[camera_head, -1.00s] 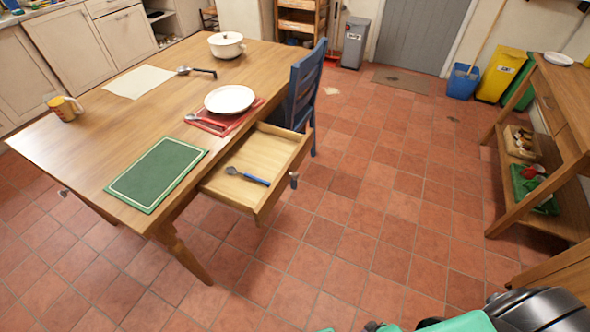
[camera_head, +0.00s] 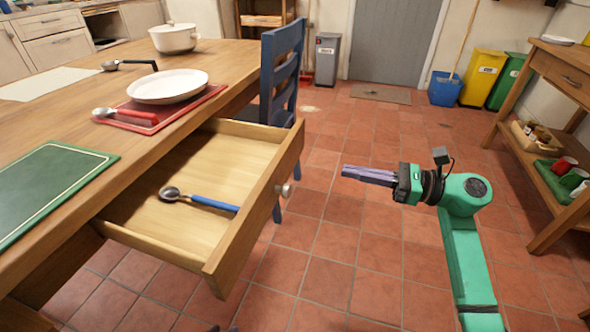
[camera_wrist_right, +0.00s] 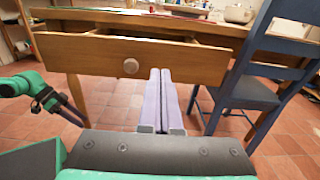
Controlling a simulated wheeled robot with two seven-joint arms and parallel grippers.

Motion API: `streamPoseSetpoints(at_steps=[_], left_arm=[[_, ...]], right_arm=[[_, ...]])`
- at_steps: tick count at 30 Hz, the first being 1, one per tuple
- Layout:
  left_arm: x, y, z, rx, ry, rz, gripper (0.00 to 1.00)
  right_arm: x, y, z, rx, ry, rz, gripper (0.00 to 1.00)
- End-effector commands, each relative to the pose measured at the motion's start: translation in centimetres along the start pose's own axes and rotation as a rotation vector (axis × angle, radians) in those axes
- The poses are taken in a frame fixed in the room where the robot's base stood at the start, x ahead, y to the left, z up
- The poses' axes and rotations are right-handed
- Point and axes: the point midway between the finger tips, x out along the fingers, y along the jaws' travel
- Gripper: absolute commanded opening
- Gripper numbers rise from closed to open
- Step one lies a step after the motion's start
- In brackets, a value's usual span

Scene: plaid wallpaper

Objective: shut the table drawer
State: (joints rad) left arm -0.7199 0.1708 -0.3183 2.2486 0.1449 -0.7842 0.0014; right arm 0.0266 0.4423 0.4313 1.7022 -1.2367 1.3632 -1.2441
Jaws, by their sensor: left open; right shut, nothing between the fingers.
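The table drawer (camera_head: 262,203) stands pulled out from the wooden table (camera_head: 68,115), its round knob (camera_head: 286,190) on the front panel. A spoon with a blue handle (camera_head: 212,203) lies inside. My right gripper (camera_head: 345,172) is shut and empty, in front of the drawer and pointing at its front, with a gap between. In the right wrist view the drawer front (camera_wrist_right: 90,55) spans ahead, with the knob (camera_wrist_right: 130,66) left of my shut fingers (camera_wrist_right: 161,85). My left gripper (camera_wrist_right: 68,112) shows at the left of that view, open and low beside the drawer.
A blue chair (camera_head: 280,75) stands just beyond the drawer's far side. On the tabletop are a green mat (camera_head: 45,190), a white plate (camera_head: 168,86) on a red mat and a white pot (camera_head: 174,38). A wooden side table (camera_head: 560,75) stands at right. Floor before the drawer is clear.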

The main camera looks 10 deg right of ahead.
Motion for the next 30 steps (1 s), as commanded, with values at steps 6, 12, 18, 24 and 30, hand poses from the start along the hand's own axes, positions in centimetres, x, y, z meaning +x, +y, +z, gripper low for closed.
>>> streamPoseSetpoints(at_steps=[6,12,18,24,30], left_arm=[[0.0,0.0,-0.1,0.0,0.005,0.0,0.47],[0.2,0.1,-0.1,-0.001,0.015,0.003,0.47],[0.5,0.3,-0.1,-0.004,0.035,0.011,0.47],[0.5,0.5,-0.1,-0.005,0.04,0.014,0.47],[0.5,0.5,0.0,-0.005,0.038,0.014,0.47]], right_arm=[[4.7,0.0,0.2,0.003,-0.008,0.001,0.0],[9.1,0.0,0.2,0.005,-0.008,0.001,0.0],[11.8,0.0,0.2,0.006,-0.006,0.0,0.0],[12.2,0.0,0.1,0.007,-0.004,-0.001,0.0],[12.2,0.0,0.1,0.007,-0.004,-0.001,0.0]])
